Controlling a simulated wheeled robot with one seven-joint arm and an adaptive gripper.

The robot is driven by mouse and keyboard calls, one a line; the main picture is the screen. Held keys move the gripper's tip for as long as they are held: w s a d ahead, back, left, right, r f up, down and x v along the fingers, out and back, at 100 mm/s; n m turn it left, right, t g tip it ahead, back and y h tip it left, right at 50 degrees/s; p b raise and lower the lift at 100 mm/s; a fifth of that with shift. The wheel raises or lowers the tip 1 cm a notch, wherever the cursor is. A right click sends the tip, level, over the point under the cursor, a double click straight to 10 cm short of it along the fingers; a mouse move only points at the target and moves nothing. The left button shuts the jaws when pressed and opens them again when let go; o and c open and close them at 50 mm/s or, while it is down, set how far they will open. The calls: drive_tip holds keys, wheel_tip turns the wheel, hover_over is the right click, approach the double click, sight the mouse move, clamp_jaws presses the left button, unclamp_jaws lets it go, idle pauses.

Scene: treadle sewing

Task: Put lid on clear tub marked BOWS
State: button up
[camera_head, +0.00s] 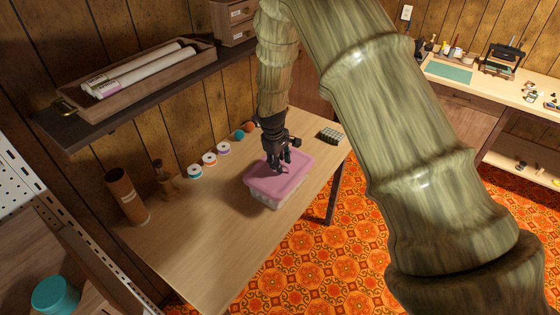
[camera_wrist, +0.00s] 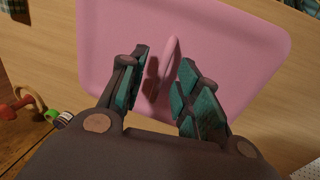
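A pink lid (camera_head: 296,176) lies on top of a pale clear tub (camera_head: 264,197) on the wooden table. It looks about level and covers the tub's top; whether it is fully seated I cannot tell. No marking on the tub is readable. My gripper (camera_head: 278,166) is just above the lid, pointing down. In the wrist view the lid (camera_wrist: 235,50) has a raised pink handle (camera_wrist: 170,62) in its middle. My gripper's fingers (camera_wrist: 164,66) are open, one on each side of the handle, with a gap visible on both sides.
Several thread spools (camera_head: 210,160) and balls (camera_head: 239,134) line the table's back. A brown cylinder (camera_head: 126,196) and a wooden item (camera_head: 163,179) stand at left. A small gridded block (camera_head: 331,135) lies behind right. A shelf (camera_head: 150,92) overhangs the back. The table's front left is clear.

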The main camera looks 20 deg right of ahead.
wheel_tip(320, 180, up, 12)
drive_tip(key=s+a, duration=0.1)
drive_tip(key=shift+s+a, duration=0.15)
drive_tip(key=shift+a, duration=0.25)
idle(0.3)
drive_tip(key=shift+f, duration=0.1)
